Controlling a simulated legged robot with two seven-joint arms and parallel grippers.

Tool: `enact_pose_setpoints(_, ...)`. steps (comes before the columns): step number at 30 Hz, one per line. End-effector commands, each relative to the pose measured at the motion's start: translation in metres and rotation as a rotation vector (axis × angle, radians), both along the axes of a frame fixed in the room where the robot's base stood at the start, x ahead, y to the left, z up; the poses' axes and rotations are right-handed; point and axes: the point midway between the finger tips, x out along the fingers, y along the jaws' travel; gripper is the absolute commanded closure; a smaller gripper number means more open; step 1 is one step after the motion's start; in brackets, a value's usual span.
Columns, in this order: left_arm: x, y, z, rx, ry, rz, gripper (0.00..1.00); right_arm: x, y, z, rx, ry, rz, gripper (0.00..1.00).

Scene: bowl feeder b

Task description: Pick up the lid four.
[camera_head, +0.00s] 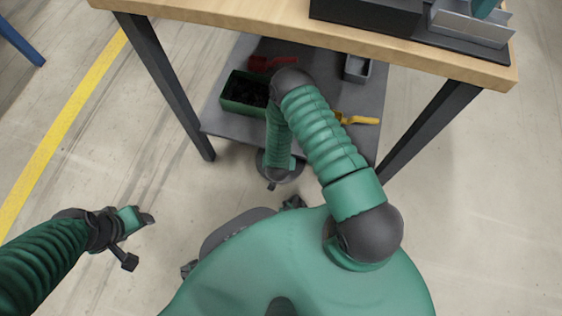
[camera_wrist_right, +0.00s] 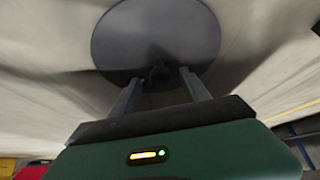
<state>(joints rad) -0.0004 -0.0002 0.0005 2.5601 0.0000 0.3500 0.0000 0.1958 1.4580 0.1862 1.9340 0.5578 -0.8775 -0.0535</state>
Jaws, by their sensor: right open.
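A dark grey round disc, which looks like the lid (camera_wrist_right: 157,35), fills the upper middle of the right wrist view. A small dark knob (camera_wrist_right: 158,72) shows near its lower edge. My right gripper (camera_wrist_right: 162,82) is open, with one finger on each side of the knob; I cannot tell whether they touch it. No number is readable on the disc. In the head view a dark round shape (camera_head: 291,172) shows at the end of my right arm, and the fingers are hidden there.
A wooden-topped table (camera_head: 250,22) stands ahead, with dark legs and a lower grey shelf (camera_head: 225,80). The shelf holds a green bin (camera_head: 243,93), a red item (camera_head: 272,62), a grey bin (camera_head: 357,68) and a yellow tool (camera_head: 360,120).

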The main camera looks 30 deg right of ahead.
Motion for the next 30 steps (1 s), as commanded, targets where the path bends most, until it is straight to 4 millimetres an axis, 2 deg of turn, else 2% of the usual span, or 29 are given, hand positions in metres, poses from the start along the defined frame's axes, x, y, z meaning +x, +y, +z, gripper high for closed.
enact_pose_setpoints(1, -0.0001, 0.0002, -0.0083, 0.000, 0.000, 0.001, 0.42, 0.0032, -0.0021, -0.0087, -0.001, -0.002, -0.001, 0.46)
enact_pose_setpoints(8, 0.0001, 0.0003, -0.0060, 0.000, 0.000, 0.001, 0.42, 0.0046, -0.0032, -0.0077, 0.000, -0.001, 0.001, 0.46)
enact_pose_setpoints(11, 0.0001, 0.0003, -0.0059, 0.000, 0.000, 0.001, 0.42, 0.0044, -0.0032, -0.0078, 0.001, -0.001, 0.001, 0.56)
enact_pose_setpoints(21, 0.0001, 0.0002, -0.0060, 0.000, 0.000, 0.001, 0.42, 0.0043, -0.0030, -0.0078, 0.000, -0.001, 0.001, 1.00)
enact_pose_setpoints(30, 0.0000, 0.0002, -0.0060, 0.000, 0.000, 0.001, 0.42, 0.0048, -0.0031, -0.0073, 0.000, -0.003, 0.001, 1.00)
